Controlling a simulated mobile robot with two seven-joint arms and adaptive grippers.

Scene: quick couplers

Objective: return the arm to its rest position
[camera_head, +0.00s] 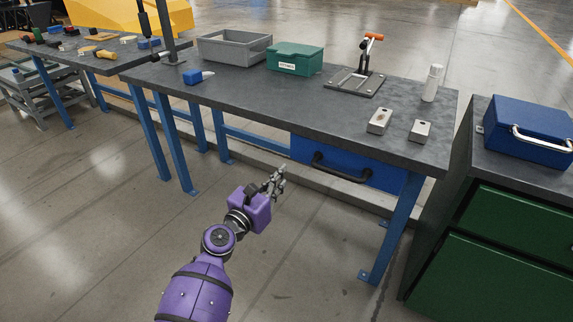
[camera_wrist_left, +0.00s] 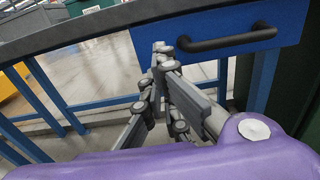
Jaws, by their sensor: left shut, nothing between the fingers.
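My left arm is purple and reaches up from the bottom of the head view. Its gripper (camera_head: 280,172) is shut and empty, in the air in front of the workbench, below the tabletop and to the left of the blue drawer (camera_head: 345,168). In the left wrist view the gripper's fingers (camera_wrist_left: 162,50) are together, with the drawer's black handle (camera_wrist_left: 226,38) beyond them to the right. They look apart from the drawer. My right gripper is in neither view.
The workbench (camera_head: 235,95) carries a grey bin (camera_head: 234,48), a green box (camera_head: 295,58), a toggle clamp on a plate (camera_head: 356,82), two metal blocks and a white bottle (camera_head: 432,83). A green cabinet with a blue toolbox (camera_head: 530,128) stands right. Open floor lies left of my arm.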

